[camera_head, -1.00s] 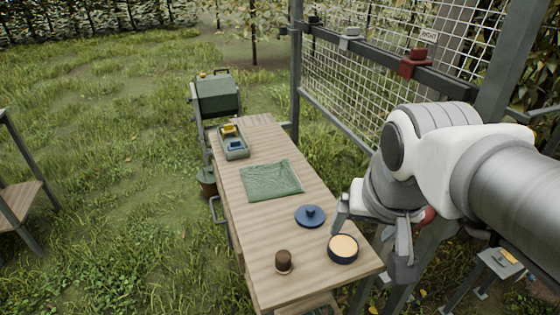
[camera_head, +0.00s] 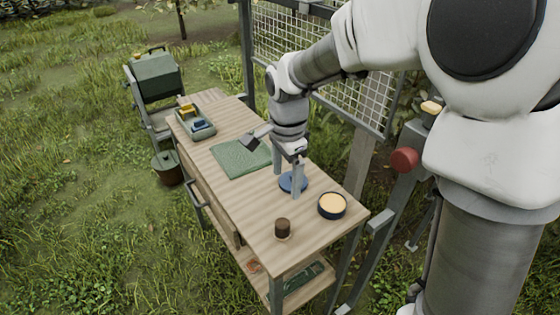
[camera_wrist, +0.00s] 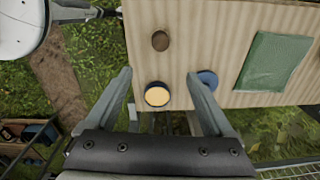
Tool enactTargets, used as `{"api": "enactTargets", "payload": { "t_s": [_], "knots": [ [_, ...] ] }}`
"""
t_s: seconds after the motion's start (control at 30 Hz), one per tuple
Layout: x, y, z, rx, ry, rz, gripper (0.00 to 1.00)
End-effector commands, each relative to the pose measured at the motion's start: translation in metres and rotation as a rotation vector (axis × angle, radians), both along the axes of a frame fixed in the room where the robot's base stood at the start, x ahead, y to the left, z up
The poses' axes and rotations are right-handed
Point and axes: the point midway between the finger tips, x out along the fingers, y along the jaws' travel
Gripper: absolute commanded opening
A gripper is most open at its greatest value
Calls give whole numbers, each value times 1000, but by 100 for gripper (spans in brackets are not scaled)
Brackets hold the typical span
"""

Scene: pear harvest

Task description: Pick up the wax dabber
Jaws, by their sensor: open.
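The wax dabber appears to be the small dark brown cylinder with a paler base (camera_head: 282,228), upright near the front end of the wooden table (camera_head: 262,206). In the wrist view it is a brown round shape (camera_wrist: 160,41), ahead of the fingertips and between their lines. My gripper (camera_head: 287,184) points down over the table by the blue lid (camera_head: 300,186), open and empty. In the wrist view my gripper (camera_wrist: 159,73) has its fingers spread wide, with the wax tin (camera_wrist: 158,94) showing between them.
The open tin (camera_head: 332,206) stands right of the dabber. A green cloth (camera_head: 236,160) and a tray of small items (camera_head: 196,129) lie farther back. A wire mesh panel (camera_head: 290,50) borders the table's right side. The table's left front is clear.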

Motion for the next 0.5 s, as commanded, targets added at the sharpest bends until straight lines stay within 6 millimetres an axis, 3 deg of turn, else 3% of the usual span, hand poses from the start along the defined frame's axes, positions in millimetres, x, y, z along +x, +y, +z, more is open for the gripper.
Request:
{"api": "enactTargets", "payload": {
  "t_s": [0.27, 0.5],
  "knots": [
    [5, 6, -24, 7, 22, -49, 87],
    [5, 6, -76, 7, 24, -47, 87]
  ]
}}
